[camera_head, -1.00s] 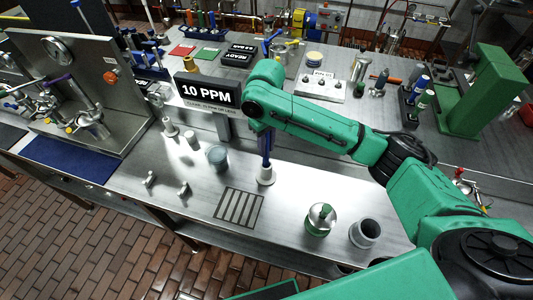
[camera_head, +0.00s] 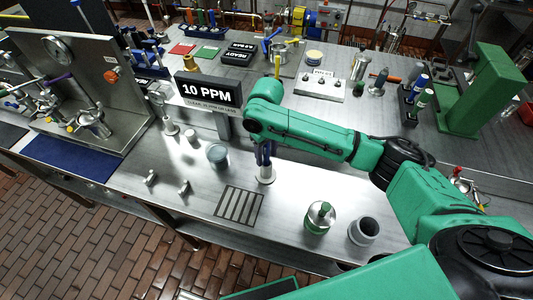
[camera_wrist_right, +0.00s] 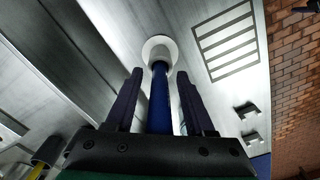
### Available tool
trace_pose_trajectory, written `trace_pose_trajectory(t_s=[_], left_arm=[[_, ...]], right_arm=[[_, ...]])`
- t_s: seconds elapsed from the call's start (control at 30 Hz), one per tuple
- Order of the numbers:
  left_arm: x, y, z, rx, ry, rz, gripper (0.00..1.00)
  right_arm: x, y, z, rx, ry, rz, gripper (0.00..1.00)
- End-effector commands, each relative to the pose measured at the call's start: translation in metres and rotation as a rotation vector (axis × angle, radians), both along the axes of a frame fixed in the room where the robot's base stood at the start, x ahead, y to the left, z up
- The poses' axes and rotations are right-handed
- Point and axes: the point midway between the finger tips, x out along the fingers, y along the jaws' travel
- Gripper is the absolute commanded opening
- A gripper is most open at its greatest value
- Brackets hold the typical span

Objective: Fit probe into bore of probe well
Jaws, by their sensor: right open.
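The probe is a blue rod that stands in the middle of the right wrist view (camera_wrist_right: 160,100). Its far end meets the white, round probe well (camera_wrist_right: 159,46); how deep it sits in the bore cannot be told. In the head view the well (camera_head: 266,176) stands on the steel bench just behind the striped grate. My right gripper (camera_head: 265,158) is low over the well. Its two dark fingers (camera_wrist_right: 160,98) are open, one on each side of the rod, with gaps showing. In the head view the wrist and fingers hide most of the probe. My left gripper is not in view.
A black 10 PPM sign (camera_head: 208,91) stands behind and left of my wrist. A grey cup (camera_head: 218,156) is left of the well. A green-and-silver canister (camera_head: 320,217) and a grey pot (camera_head: 364,231) stand front right. Bare bench lies between the well and the canister.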

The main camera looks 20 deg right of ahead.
Motion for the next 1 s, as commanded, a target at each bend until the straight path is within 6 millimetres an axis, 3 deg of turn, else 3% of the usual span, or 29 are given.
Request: trace_pose_trajectory(t_s=[0.17, 0.47, 0.57, 0.7, 1.0], left_arm=[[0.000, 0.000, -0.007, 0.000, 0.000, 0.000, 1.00], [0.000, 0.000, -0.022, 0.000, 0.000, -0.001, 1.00], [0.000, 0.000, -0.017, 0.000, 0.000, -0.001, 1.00], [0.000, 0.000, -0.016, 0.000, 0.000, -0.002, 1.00], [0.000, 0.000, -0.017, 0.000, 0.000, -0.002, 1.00]], right_arm=[[0.001, 0.001, 0.022, 0.002, -0.005, 0.000, 0.54], [0.001, 0.001, 0.091, 0.002, -0.005, 0.001, 0.54], [0.001, 0.000, 0.112, -0.001, -0.005, -0.001, 0.54], [0.001, 0.000, 0.121, -0.001, 0.000, 0.000, 0.54], [0.000, 0.000, 0.120, 0.001, 0.000, -0.001, 0.54]])
